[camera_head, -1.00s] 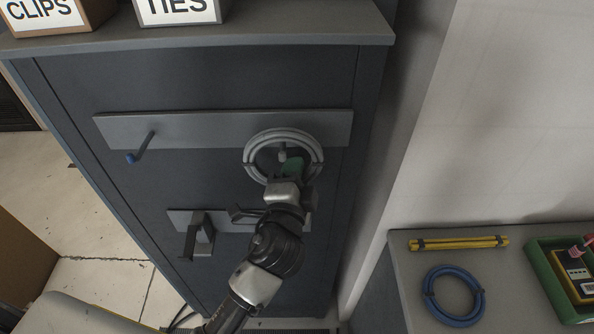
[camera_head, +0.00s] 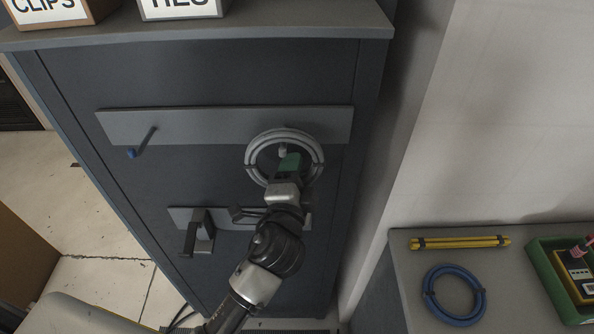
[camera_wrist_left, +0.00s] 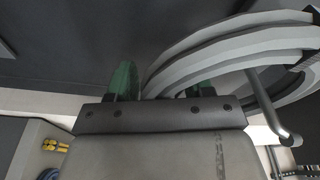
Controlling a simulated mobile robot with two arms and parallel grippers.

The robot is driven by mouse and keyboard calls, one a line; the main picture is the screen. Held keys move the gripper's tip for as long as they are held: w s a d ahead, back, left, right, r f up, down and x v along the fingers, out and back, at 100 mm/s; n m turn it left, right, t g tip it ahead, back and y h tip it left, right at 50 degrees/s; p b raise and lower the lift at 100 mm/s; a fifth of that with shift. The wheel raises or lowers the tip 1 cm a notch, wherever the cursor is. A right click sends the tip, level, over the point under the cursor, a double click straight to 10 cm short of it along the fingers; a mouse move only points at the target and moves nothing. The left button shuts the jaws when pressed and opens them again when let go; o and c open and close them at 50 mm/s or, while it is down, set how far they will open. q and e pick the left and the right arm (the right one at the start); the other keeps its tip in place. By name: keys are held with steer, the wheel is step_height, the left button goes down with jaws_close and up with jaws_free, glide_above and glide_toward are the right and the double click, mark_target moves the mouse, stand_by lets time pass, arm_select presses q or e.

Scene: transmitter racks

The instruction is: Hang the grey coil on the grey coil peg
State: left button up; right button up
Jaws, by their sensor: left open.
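The grey coil (camera_head: 314,174) is a banded ring in front of the right end of the upper grey rail in the head view. The grey coil peg (camera_head: 282,152) shows its tip inside the ring, so the coil surrounds it. Whether the coil's weight rests on the peg is unclear. My left gripper (camera_head: 288,166), with green fingers, is open at the coil, reaching up from below. In the left wrist view the coil (camera_wrist_left: 235,45) runs down between the spread fingers (camera_wrist_left: 162,84), and the peg (camera_wrist_left: 268,108) sticks out to the right. My right gripper is not in view.
A blue-tipped peg (camera_head: 142,143) is at the rail's left. Dark brackets (camera_head: 198,235) stick out from the lower rail. Labelled bins (camera_head: 178,8) stand on the cabinet top. A side bench (camera_head: 408,285) holds a blue coil (camera_head: 429,291), yellow rods (camera_head: 460,242) and a green tray (camera_head: 545,270).

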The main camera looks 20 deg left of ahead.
arm_select(q)
steer(key=s+b, duration=0.3)
steer(key=s, duration=0.7)
steer(key=shift+s+d+f+b, duration=0.25)
steer(key=shift+s+d+b, duration=0.05)
steer(key=shift+s+d, duration=0.15)
